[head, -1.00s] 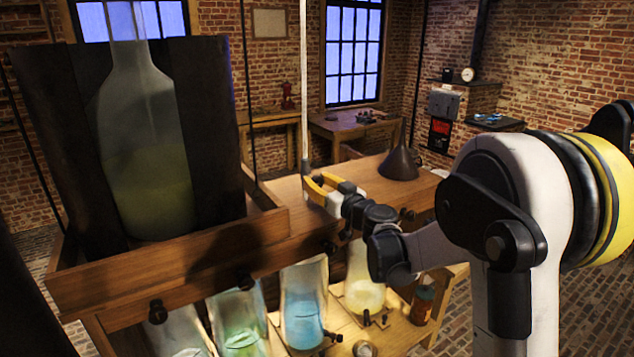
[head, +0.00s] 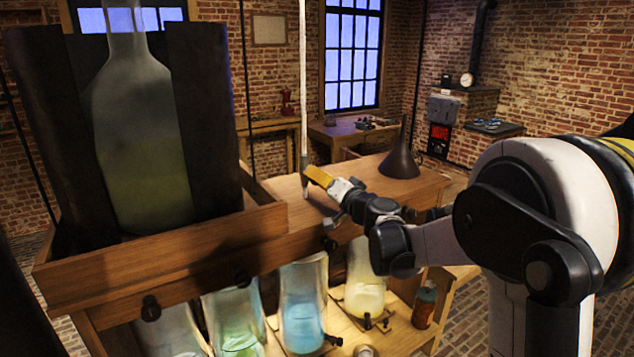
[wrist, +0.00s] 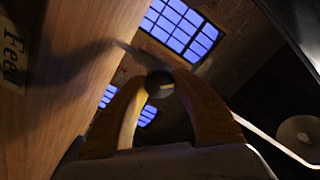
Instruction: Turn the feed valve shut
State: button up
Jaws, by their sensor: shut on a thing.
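In the head view my gripper (head: 318,177) reaches left over the wooden bench to the lower end of a pale hanging pipe. In the wrist view the yellow fingers of my gripper (wrist: 160,95) close around a small dark rounded knob (wrist: 159,83), which I take as the feed valve. A "Feed" label (wrist: 12,58) is on the wood at the left of that view. In the head view my fingers hide the valve, so its exact turn angle cannot be told.
The pale pipe (head: 303,80) hangs down beside my fingers. A large bottle (head: 140,140) stands in a wooden rack at left. A dark funnel (head: 400,160) stands behind my gripper. Glass jars, such as the blue one (head: 302,318), stand on the shelf below.

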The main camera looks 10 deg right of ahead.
jog(key=m+b, duration=0.1)
jog(key=m, duration=0.3)
jog(key=shift+f+m, duration=0.15)
jog(key=shift+m, duration=0.15)
jog(key=m+b, duration=0.1)
jog(key=m, duration=0.3)
dwell(0.3)
jog(key=o, duration=1.2)
jog(key=shift+c, duration=0.2)
jog(key=shift+d, duration=0.1)
jog(key=v, duration=1.2)
